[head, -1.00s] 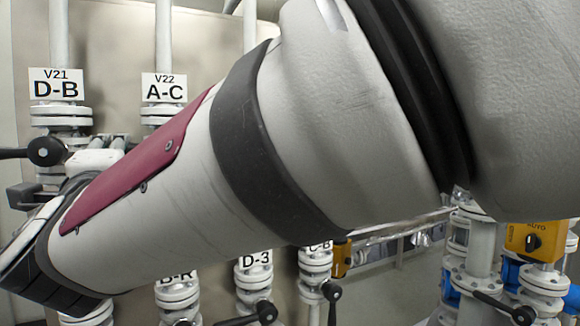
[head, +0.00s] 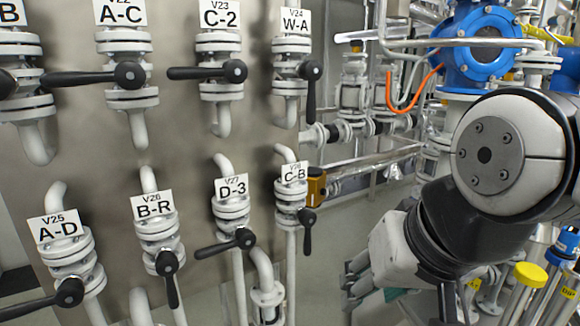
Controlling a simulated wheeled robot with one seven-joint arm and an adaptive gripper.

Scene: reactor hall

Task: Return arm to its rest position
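My arm (head: 490,155) is folded at the right side of the head view, with a round white joint cap facing me. Below it, a dark wrist section leads to a pale housing, and my gripper (head: 358,285) hangs at the lower middle right, pointing left and down. Its dark fingers are small and partly hidden, so I cannot tell whether they are open or shut. No held object is visible.
A metal panel (head: 180,100) on the left carries two rows of labelled valves with black lever handles, such as D-3 (head: 236,240) and C-B (head: 308,217). A blue pump-like body (head: 482,48) and pipes stand behind my arm. Yellow-capped posts (head: 530,276) stand at lower right.

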